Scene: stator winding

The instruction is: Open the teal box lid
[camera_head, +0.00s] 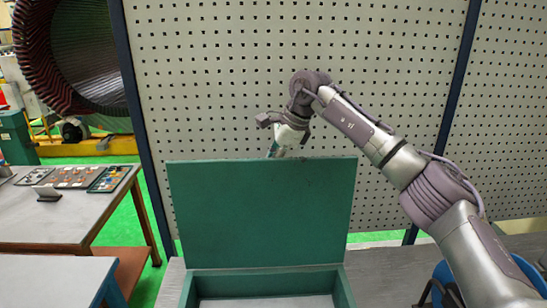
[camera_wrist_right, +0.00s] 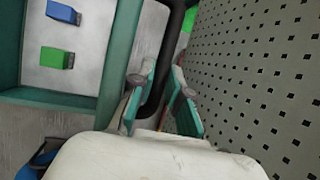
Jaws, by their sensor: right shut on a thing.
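The teal box (camera_head: 262,282) sits on the grey table, its lid (camera_head: 262,215) standing about upright at the back of the box. In the right wrist view the box (camera_wrist_right: 60,98) lies open at the left, and the lid (camera_wrist_right: 121,60) shows nearly edge-on. My right gripper (camera_head: 276,148) is behind the lid's top edge in the head view, its fingertips hidden by the lid. In the right wrist view the fingers (camera_wrist_right: 162,92) are shut around a black curved handle (camera_wrist_right: 170,50) on the lid's outer side. My left gripper is not in view.
A blue block (camera_wrist_right: 63,13) and a green block (camera_wrist_right: 57,58) lie inside the box. A perforated panel (camera_head: 300,50) stands close behind the lid and my right gripper. A side table (camera_head: 45,222) with trays is at the left.

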